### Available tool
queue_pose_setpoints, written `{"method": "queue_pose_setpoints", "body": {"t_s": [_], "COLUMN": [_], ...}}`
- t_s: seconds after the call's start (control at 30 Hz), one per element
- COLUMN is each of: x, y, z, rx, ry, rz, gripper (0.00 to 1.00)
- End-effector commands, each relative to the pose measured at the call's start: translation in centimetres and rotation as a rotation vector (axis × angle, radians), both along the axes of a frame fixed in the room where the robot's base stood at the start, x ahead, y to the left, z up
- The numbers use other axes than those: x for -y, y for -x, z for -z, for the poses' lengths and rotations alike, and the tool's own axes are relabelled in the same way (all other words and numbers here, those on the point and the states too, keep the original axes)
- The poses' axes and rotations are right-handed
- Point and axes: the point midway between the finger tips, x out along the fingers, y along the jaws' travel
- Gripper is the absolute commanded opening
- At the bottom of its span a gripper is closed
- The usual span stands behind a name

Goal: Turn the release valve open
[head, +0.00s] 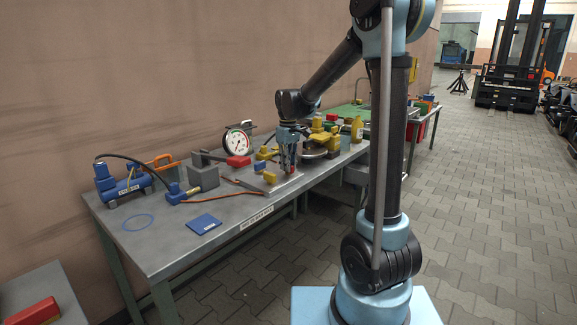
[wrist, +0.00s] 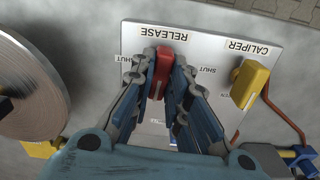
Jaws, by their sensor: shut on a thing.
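The release valve's red handle (wrist: 163,72) shows in the wrist view, on a pale plate (wrist: 222,28) beside the printed word RELEASE. My gripper (wrist: 161,66) is shut on this handle, with a finger on each side. The handle lies roughly along the picture's vertical, between the fingers. SHUT labels show on both sides of it; a lower label is partly covered by my fingers. In the head view my gripper (head: 288,168) points down at the plate on the bench, and the handle is mostly hidden.
A yellow caliper handle (wrist: 249,85) with a copper pipe stands right of my gripper in the wrist view. A round metal disc (wrist: 28,85) is close on the left. A blue pump (head: 122,183), a pressure gauge (head: 238,141) and a blue booklet (head: 204,224) are on the bench (head: 165,247).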

Motion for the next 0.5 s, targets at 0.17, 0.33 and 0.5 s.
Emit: {"method": "queue_pose_setpoints", "body": {"t_s": [0.17, 0.33, 0.5], "x": [0.05, 0.05, 0.05], "y": [0.01, 0.01, 0.01], "z": [0.0, 0.0, 0.0], "rx": [0.0, 0.001, 0.001], "ry": [0.0, 0.001, 0.001], "rz": [-0.069, -0.103, -0.114], "gripper": [0.0, 0.0, 0.0]}}
